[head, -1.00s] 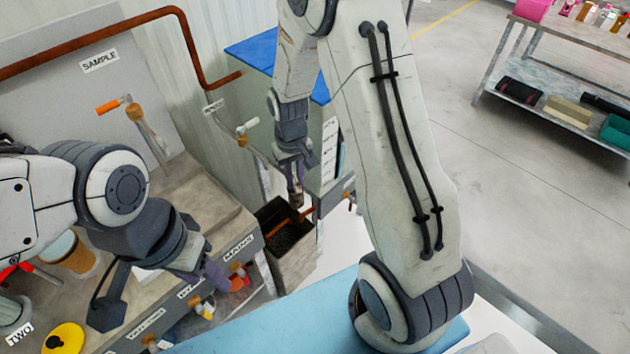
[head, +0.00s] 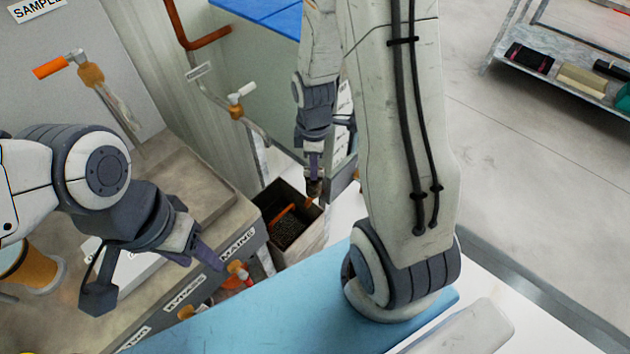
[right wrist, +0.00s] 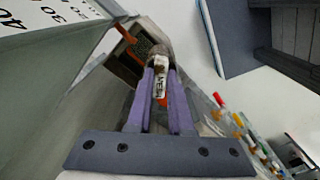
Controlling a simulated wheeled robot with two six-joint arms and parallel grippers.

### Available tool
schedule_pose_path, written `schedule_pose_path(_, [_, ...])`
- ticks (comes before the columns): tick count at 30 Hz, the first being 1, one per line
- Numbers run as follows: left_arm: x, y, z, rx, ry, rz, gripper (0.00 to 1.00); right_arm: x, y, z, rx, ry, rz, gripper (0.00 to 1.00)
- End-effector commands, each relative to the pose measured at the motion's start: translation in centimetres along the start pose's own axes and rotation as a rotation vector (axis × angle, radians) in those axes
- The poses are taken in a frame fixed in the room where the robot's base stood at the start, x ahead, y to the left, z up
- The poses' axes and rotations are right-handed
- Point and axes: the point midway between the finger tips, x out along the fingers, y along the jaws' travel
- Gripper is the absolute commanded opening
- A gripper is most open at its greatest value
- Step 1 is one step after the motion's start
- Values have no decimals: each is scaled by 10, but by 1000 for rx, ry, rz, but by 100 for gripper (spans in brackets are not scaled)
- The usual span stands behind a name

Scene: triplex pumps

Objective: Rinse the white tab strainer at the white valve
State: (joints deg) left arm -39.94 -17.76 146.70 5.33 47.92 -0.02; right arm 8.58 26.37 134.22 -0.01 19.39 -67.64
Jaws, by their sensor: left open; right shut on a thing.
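My right gripper (head: 314,178) is shut on a small brown-grey cylindrical piece, which I take as the strainer (head: 314,188). In the right wrist view the strainer (right wrist: 158,54) sits between the purple fingers, with a white lettered tab (right wrist: 160,82) toward me. The gripper is at the rim of an open dark bin. The white valve (head: 242,92), a white handle on a brass body, is on the pipe at the wall, left of and above this gripper. My left gripper (head: 208,258) is open over the bench edge, apart from the strainer.
The bin (head: 312,238) holds dark grainy matter and an orange bar. An orange-handled valve (head: 50,67) stands at the back left. The bench (head: 205,185) has labelled, coloured valves along its front. A blue surface (head: 250,320) lies in front; open floor (head: 530,150) is at right.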

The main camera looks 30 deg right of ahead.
Motion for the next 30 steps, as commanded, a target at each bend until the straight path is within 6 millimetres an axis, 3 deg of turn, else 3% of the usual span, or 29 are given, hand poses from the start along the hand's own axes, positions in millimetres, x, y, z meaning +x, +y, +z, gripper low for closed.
schedule_pose_path(1, [8,-1,0,0,1,0,50,8,-1,3,-35,0,1,0])
schedule_pose_path(8, [10,-1,0,0,1,0,50,10,2,-2,-91,0,1,0])
schedule_pose_path(30, [24,-2,1,0,1,0,50,25,44,-60,-91,0,0,0])
